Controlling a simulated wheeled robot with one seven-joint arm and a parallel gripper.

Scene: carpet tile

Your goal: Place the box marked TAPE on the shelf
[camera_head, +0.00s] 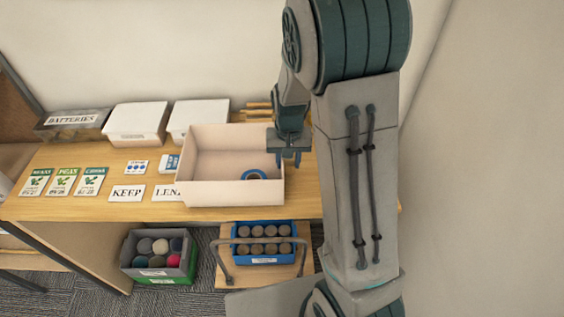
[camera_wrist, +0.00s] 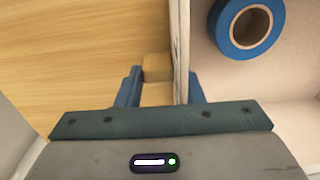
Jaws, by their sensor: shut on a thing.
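A large open cream box (camera_head: 230,196) is at the front of the wooden table, with a roll of blue tape (camera_head: 254,174) inside. No TAPE lettering shows on its visible sides. My gripper (camera_head: 290,155) points down at the box's right wall. In the wrist view, the fingers (camera_wrist: 163,92) straddle that wall (camera_wrist: 181,50) and a small wooden piece (camera_wrist: 158,67) beside it; the blue tape (camera_wrist: 250,25) lies to the right. I cannot tell whether the box rests on the table or hangs just above it. No shelf is clearly identifiable.
White lidded boxes (camera_head: 136,122) and a BATTERIES box (camera_head: 73,123) stand behind. Below are a grey-green bin (camera_head: 160,273) and a blue crate (camera_head: 263,259) on a wooden platform. A wall closes the right side.

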